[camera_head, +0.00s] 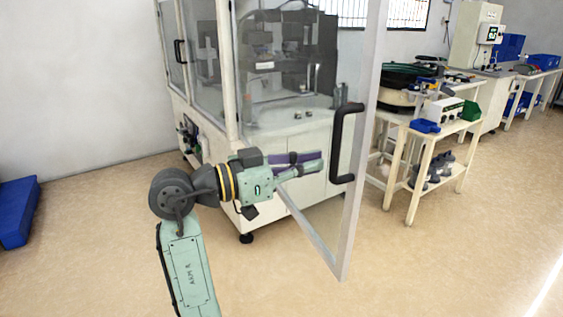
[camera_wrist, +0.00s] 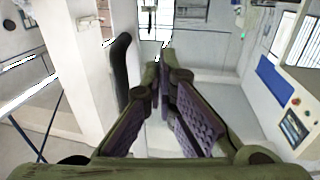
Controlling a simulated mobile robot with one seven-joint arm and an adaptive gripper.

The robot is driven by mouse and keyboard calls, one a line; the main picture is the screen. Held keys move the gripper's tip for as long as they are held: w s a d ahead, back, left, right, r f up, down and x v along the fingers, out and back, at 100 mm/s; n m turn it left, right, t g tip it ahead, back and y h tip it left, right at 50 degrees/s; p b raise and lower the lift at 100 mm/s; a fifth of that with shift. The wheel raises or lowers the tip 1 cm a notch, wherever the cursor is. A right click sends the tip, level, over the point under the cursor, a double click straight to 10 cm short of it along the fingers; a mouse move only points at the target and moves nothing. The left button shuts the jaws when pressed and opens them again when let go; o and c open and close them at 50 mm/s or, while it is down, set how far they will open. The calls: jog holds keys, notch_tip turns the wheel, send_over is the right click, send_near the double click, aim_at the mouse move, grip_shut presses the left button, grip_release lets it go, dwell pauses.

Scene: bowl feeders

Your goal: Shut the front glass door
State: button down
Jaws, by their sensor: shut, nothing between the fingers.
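The front glass door (camera_head: 361,150) stands open, swung out from the white machine cabinet (camera_head: 295,151). Its tall pale frame edge also shows at the left of the wrist view (camera_wrist: 84,60). The black door handle (camera_head: 338,150) is on that frame; in the wrist view the handle (camera_wrist: 122,62) is just left of my fingers. My gripper (camera_head: 321,162) is shut and empty, level with the lower part of the handle and left of it in the head view. I cannot tell whether it touches the door.
A side door with a black handle (camera_head: 179,52) is on the cabinet's left. A table with a bowl feeder (camera_head: 403,84) and blue bin (camera_head: 425,126) stands to the right. A blue container (camera_head: 17,212) lies at far left. The floor in front is clear.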

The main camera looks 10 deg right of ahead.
aim_at(328, 161)
jog(key=shift+w+d+p, duration=0.15)
jog(key=shift+d+p, duration=0.1)
jog(key=shift+d, duration=0.7)
jog(key=shift+w+d+p, duration=0.15)
jog(key=shift+d+p, duration=0.1)
jog(key=shift+d, duration=0.65)
